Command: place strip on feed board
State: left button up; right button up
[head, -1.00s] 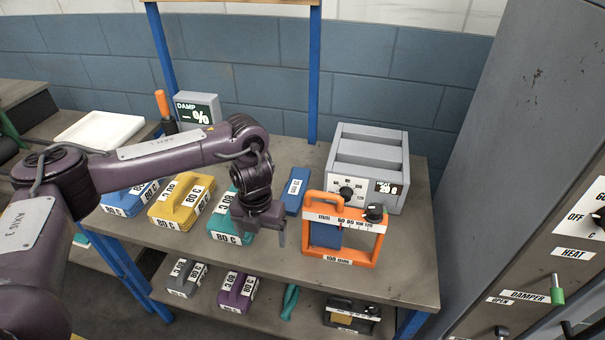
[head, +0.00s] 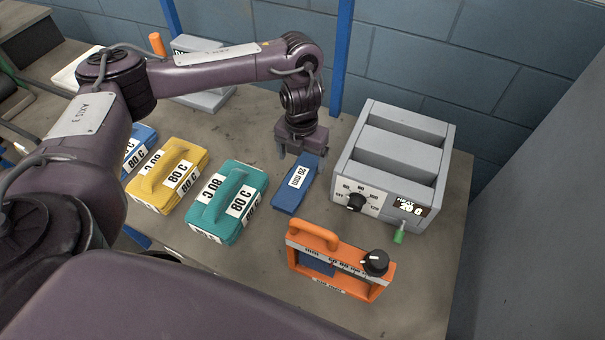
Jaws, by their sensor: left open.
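A flat blue strip (head: 296,194) with a white label reading mm lies on the bench between the teal block and the grey heater box. My left gripper (head: 301,152) is open, pointing down at the strip's far end. It hides part of that end, and I cannot tell if it touches the strip. I cannot make out anything that is clearly the feed board. My right gripper is not in view.
An orange frame (head: 325,233) with a black knob and a blue piece inside stands in front. The grey heater box (head: 392,165) is right of the strip. Teal (head: 229,203) and yellow (head: 167,176) blocks marked 80 C are left.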

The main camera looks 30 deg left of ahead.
aim_at(299, 177)
pick_arm(q)
jog(key=shift+s+f, duration=0.35)
jog(key=shift+f, duration=0.55)
notch_tip(299, 177, down, 4)
jog(key=shift+s+a+f+b, duration=0.1)
jog(key=shift+a+f+b, duration=0.1)
jog(key=shift+b, duration=0.5)
jog(key=c, duration=1.2)
jog(key=shift+o, duration=0.2)
jog(key=shift+r, duration=0.1)
